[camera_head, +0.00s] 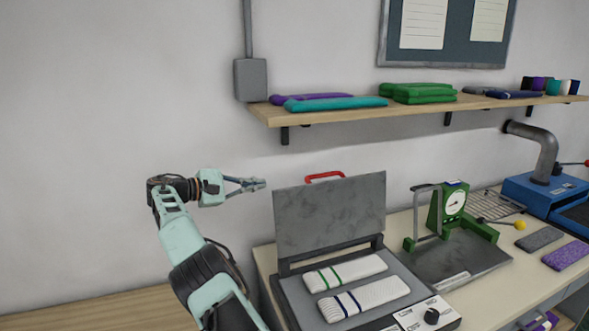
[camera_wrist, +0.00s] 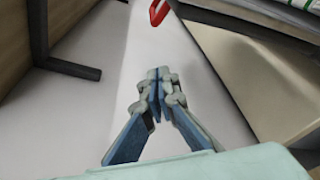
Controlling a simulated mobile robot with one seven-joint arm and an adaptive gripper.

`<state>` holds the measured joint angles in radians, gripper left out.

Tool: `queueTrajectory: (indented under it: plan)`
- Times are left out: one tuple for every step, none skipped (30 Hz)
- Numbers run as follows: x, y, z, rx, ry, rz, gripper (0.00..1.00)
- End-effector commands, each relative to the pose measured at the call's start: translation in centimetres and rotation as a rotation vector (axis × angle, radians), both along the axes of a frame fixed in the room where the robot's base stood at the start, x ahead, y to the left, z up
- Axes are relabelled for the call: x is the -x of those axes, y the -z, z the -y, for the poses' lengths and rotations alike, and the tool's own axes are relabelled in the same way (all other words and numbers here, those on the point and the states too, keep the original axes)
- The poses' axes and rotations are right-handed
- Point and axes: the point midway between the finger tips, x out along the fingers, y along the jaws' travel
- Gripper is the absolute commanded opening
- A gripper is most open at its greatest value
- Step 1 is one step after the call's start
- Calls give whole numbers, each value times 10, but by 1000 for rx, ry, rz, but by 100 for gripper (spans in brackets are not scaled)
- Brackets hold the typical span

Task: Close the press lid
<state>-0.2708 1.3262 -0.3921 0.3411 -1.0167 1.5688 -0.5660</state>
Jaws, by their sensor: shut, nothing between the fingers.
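The press lid (camera_head: 331,218) is a grey metal plate standing open, nearly upright, at the back of the press base (camera_head: 284,296). Its red handle (camera_head: 324,176) sticks up behind the top edge, and part of it shows at the top of the wrist view (camera_wrist: 158,12). Two white folded knit pieces, one with green stripes (camera_head: 346,271) and one with dark blue stripes (camera_head: 364,298), lie on the press bed. My gripper (camera_head: 262,184) is shut and empty, left of the lid's upper left corner and apart from it. Its closed fingertips show in the wrist view (camera_wrist: 158,74).
A wall shelf (camera_head: 370,112) with folded knits runs above the press. A green gauge device (camera_head: 455,205) stands right of the lid, and a blue machine (camera_head: 545,190) farther right. A grey wall box (camera_head: 250,80) hangs left of the shelf. The wall area left of my gripper is clear.

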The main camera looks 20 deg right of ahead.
Motion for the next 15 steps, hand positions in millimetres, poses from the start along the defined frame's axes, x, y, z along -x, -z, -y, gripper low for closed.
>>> queueTrajectory:
  plan:
    - [0, 5, 2, 14, 7, -17, 0]
    - [1, 8, 4, 23, 10, -23, 0]
    - [1, 12, 5, 30, 14, -31, 0]
    - [2, 14, 6, 35, 16, -35, 0]
    - [2, 15, 7, 39, 18, -38, 0]
    - [2, 17, 8, 43, 20, -42, 0]
    - [2, 18, 10, 45, 21, -44, 0]
    - [2, 19, 11, 47, 23, -45, 0]
    - [2, 20, 14, 48, 23, -46, 0]
    - [2, 20, 16, 48, 23, -46, 0]
    - [2, 20, 20, 47, 25, -46, 0]
    - [1, 20, 24, 47, 25, -45, 0]
    - [1, 21, 28, 47, 24, -45, 0]
    - [1, 22, 33, 46, 24, -46, 0]
    - [0, 23, 42, 45, 26, -48, 0]
